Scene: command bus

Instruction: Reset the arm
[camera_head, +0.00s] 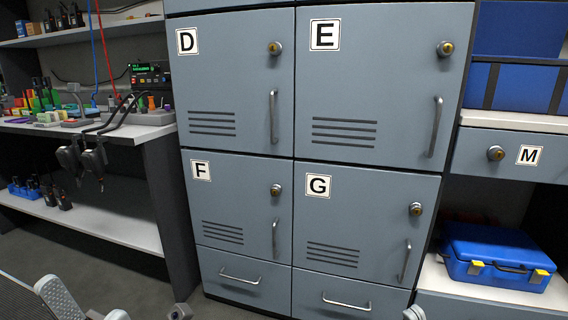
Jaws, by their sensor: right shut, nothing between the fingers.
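Only a small light-grey tip of my right gripper (413,313) shows at the bottom edge, right of centre, in front of the lower lockers. It is shut with nothing in it. A small grey part (180,312) at the bottom edge, left of centre, may belong to my left arm. Its fingers cannot be made out. Most of both arms is below the picture.
Grey lockers D (225,75), E (375,90), F (235,205) and G (360,230) stand shut ahead. A workbench (150,131) is at left, a blue case (495,250) on a right shelf. A chair (60,298) is at bottom left.

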